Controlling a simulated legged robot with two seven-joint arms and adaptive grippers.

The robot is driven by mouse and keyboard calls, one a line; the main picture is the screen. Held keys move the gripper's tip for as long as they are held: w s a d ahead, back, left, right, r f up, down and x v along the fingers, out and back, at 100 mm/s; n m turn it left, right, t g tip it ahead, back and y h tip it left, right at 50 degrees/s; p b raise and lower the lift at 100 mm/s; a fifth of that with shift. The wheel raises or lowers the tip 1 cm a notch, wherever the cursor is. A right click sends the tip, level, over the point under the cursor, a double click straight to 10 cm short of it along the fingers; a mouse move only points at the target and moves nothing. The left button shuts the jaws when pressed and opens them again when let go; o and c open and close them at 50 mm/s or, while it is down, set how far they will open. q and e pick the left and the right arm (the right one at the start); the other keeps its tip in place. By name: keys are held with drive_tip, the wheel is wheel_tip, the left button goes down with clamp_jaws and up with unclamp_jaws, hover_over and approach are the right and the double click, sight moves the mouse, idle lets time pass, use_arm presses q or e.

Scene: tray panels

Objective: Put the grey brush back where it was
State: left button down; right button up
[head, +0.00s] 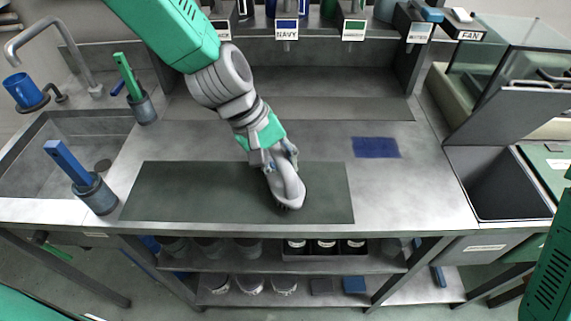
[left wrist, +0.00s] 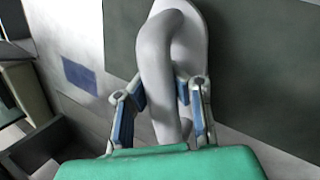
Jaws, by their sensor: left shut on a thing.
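The grey brush (head: 288,188) is low over the right part of the dark green panel (head: 175,190) on the worktop, its dark bristles facing down. I cannot tell whether the bristles touch the panel. My left gripper (head: 278,160) is shut on the brush's handle. In the left wrist view the grey brush (left wrist: 155,70) stands between the two fingers of my left gripper (left wrist: 160,105), with its curved handle towards the camera. My right gripper is not in view.
A navy panel (head: 376,147) lies right of the green one. Holders with a blue-handled (head: 68,163) and a green-handled tool (head: 128,77) stand by the sink at left. An open dark bin (head: 497,183) is at right. Labelled holders line the back. Bare worktop surrounds the panels.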

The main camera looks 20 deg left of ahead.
use_arm(q)
drive_tip(key=shift+a, duration=0.3)
drive_tip(key=c, duration=1.6)
unclamp_jaws()
drive_tip(key=shift+a+f, duration=0.1)
drive_tip(key=shift+a, duration=0.15)
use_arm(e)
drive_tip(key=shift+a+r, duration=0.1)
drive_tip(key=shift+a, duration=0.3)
use_arm(q)
drive_tip(key=shift+d, duration=0.25)
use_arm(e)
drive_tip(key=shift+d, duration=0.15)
use_arm(q)
drive_tip(key=shift+r, duration=0.45)
drive_tip(key=p+v, duration=0.1)
drive_tip(key=v, duration=1)
drive_tip(key=shift+s+a+r+p, duration=0.1)
drive_tip(key=shift+a+r+p, duration=0.1)
drive_tip(key=shift+a+p, duration=0.15)
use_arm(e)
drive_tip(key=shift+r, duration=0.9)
